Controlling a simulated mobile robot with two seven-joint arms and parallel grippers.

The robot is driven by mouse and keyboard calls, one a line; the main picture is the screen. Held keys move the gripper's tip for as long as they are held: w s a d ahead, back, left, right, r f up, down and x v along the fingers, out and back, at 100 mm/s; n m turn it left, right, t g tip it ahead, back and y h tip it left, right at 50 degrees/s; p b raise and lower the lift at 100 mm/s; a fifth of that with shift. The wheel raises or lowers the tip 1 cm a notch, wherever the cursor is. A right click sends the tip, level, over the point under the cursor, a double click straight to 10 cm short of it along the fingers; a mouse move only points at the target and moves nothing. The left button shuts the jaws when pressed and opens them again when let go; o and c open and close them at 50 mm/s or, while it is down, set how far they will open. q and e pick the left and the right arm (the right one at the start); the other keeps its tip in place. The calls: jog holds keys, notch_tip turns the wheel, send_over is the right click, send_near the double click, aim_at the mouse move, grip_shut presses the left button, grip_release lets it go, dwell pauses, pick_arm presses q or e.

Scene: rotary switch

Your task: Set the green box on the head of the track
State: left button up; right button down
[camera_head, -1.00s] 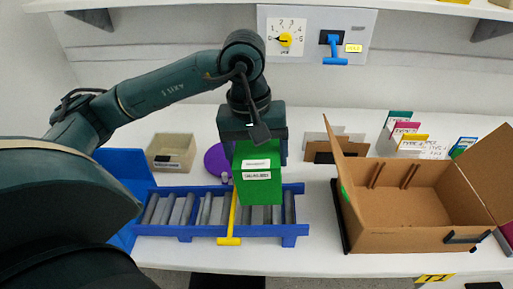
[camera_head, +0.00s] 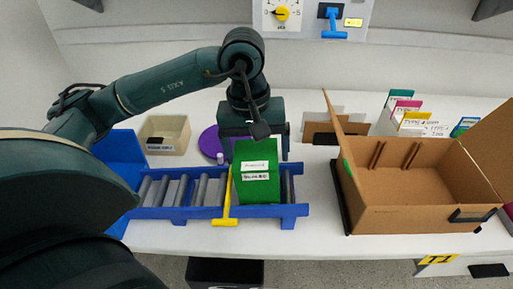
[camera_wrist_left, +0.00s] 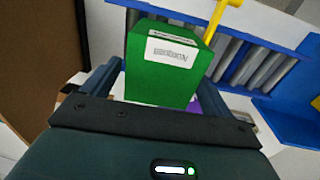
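The green box (camera_head: 256,172), with white labels on its front, stands upright on the right end of the blue roller track (camera_head: 290,211), right of the yellow T-shaped bar (camera_head: 227,198). My left gripper (camera_head: 254,146) is just behind the box, and the box partly hides it. In the left wrist view, its two fingers (camera_wrist_left: 160,78) stand on either side of the green box (camera_wrist_left: 165,65), with narrow gaps beside it. The gripper looks open. The yellow bar also shows in the left wrist view (camera_wrist_left: 213,20). My right gripper is not in view.
An open cardboard box (camera_head: 420,219) stands right of the track. A beige bin (camera_head: 164,136) and a purple disc (camera_head: 209,142) are behind the track. A panel with a yellow dial (camera_head: 282,14) and a blue handle (camera_head: 334,22) is on the back wall.

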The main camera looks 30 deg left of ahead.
pick_arm(q)
jog(key=shift+o, duration=1.3)
jog(key=shift+r, duration=0.1)
notch_tip(320, 180, up, 13)
jog(key=a+p, duration=0.1)
jog(key=shift+s, duration=0.4)
